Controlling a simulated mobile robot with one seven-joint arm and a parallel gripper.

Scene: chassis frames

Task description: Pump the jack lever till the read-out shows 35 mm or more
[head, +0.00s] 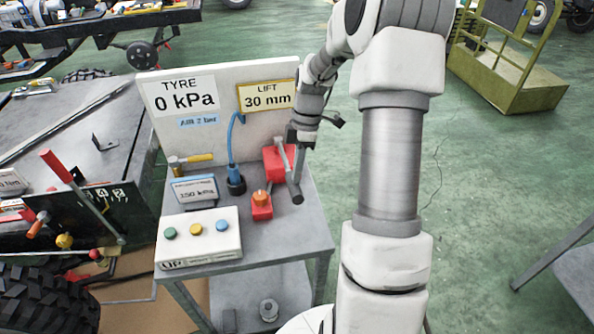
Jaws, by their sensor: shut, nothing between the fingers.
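The yellow-framed LIFT read-out (267,97) on the white backboard shows 30 mm. The red jack (261,213) with an orange-brown top stands on the grey bench, with a larger red part (273,165) behind it. The grey jack lever (297,178) rises beside the red part; a dark rounded end shows low at its right. My gripper (296,140) is at the lever's upper end, shut and empty. Its fingertips are small and partly hidden, so I cannot tell whether they touch the lever.
The TYRE sign (181,100) reads 0 kPa. A steel bench with a red-handled lever (57,165) is further left.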

